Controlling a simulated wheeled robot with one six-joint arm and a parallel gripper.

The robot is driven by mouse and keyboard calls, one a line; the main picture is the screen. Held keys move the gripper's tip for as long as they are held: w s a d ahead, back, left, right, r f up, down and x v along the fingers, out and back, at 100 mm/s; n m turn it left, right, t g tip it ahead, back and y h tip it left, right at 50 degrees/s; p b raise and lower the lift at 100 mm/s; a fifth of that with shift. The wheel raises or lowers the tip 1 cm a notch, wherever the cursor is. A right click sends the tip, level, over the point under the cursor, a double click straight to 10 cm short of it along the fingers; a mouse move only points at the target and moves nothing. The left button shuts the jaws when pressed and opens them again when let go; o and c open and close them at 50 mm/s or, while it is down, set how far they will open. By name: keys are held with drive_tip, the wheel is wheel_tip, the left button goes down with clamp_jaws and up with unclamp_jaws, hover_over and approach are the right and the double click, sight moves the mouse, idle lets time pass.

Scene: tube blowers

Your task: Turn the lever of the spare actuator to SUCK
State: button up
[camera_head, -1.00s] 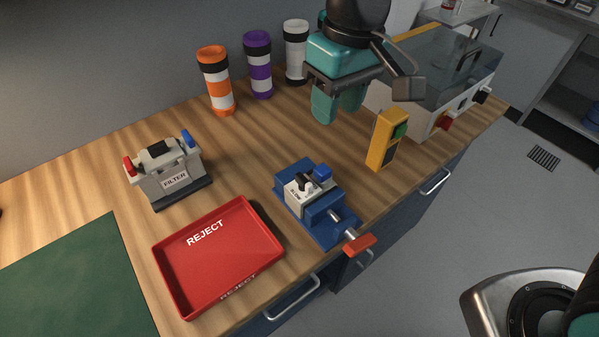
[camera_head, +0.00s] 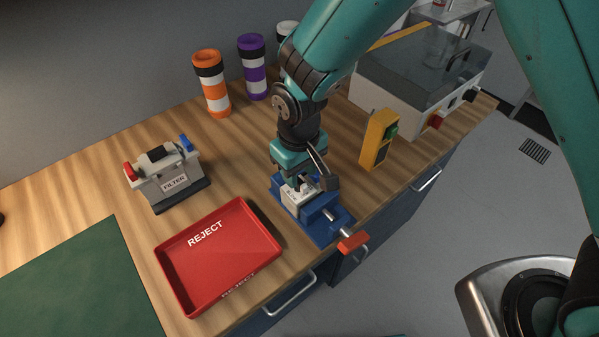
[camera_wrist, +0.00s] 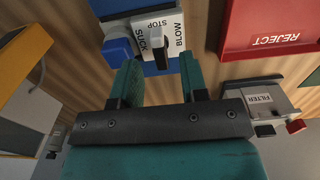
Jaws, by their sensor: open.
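The spare actuator (camera_head: 294,198) is a small white block in a blue vise, partly hidden by my gripper in the head view. In the wrist view its white face (camera_wrist: 172,47) carries the words SUCK, STOP and BLOW. In the head view my gripper (camera_head: 300,180) is over the actuator.
The blue vise (camera_head: 325,218) has a red handle (camera_head: 353,242) at the table edge. A red REJECT tray (camera_head: 205,275) lies left of it, the FILTER unit (camera_head: 168,180) behind that. A yellow box (camera_head: 377,140) stands right. Orange (camera_head: 213,85) and purple (camera_head: 253,68) tubes stand behind.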

drive_tip(key=shift+f, duration=1.3)
clamp_jaws()
drive_tip(key=shift+n, duration=0.4)
drive_tip(key=n+b, duration=0.1)
drive_tip(key=n, duration=0.4)
drive_tip(key=shift+n, duration=0.3)
drive_tip(key=n+b, duration=0.1)
drive_tip(key=n, duration=0.4)
drive_tip(key=shift+w, duration=0.15)
drive_tip(key=shift+r+n, duration=0.1)
drive_tip(key=shift+n, duration=0.3)
